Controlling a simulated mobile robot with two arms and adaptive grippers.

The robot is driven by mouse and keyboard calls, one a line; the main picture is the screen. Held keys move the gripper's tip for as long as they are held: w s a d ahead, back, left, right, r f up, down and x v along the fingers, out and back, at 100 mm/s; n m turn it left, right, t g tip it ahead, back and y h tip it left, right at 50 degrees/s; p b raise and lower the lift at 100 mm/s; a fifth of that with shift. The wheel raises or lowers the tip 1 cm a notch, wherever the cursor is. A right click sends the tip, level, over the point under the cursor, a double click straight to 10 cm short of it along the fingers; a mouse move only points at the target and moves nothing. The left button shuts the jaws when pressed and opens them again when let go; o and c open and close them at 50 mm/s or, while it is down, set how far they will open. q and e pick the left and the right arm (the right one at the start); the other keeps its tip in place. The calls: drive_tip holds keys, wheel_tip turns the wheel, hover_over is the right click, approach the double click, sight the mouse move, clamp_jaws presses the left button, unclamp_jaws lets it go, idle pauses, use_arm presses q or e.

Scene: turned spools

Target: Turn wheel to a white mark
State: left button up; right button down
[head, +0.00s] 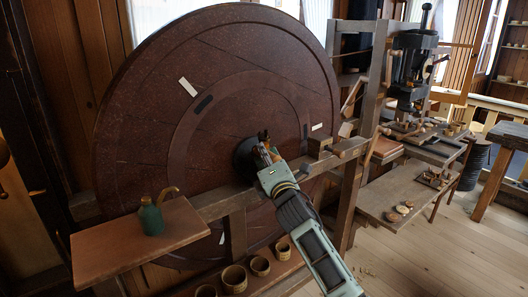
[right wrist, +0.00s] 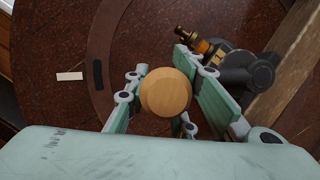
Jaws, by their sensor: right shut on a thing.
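A large dark red-brown wheel (head: 150,130) stands upright and fills the left half of the head view. White marks show on it at upper left (head: 188,87), right (head: 317,127) and bottom (head: 221,238). A black mark (head: 204,103) lies just inside the upper-left white one. The right wrist view shows a white mark (right wrist: 69,76) beside a black mark (right wrist: 98,74). My right gripper (head: 264,150) is in front of the dark hub (head: 244,158). In the right wrist view its fingers (right wrist: 165,98) are shut around a round wooden knob (right wrist: 166,92). My left gripper is out of view.
A wooden rail (head: 216,206) crosses in front of the wheel's lower part. A green oil can (head: 150,217) stands on a board (head: 95,243) at left. Wooden cups (head: 234,278) sit below. A bench (head: 375,193) and a machine (head: 410,70) stand at right.

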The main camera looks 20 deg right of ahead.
drive_tip(key=shift+d+r, duration=0.25)
drive_tip(key=shift+r, duration=0.3)
drive_tip(key=shift+d+r, duration=0.25)
drive_tip(key=shift+r, duration=0.25)
drive_tip(key=shift+w+d+f+m, duration=0.1)
drive_tip(key=shift+w+d+m, duration=0.1)
drive_tip(key=shift+m, duration=0.1)
drive_tip(key=c, duration=1.6)
unclamp_jaws()
drive_tip(key=shift+d+f, duration=0.1)
drive_tip(key=shift+f, duration=0.25)
drive_tip(key=shift+s+f, duration=0.1)
drive_tip(key=shift+s, duration=0.15)
drive_tip(key=s, duration=0.3)
drive_tip(key=s+f, duration=0.1)
drive_tip(key=s, duration=0.7)
drive_tip(key=shift+s+f, duration=0.25)
drive_tip(key=shift+f, duration=0.1)
drive_tip(key=shift+o, duration=0.3)
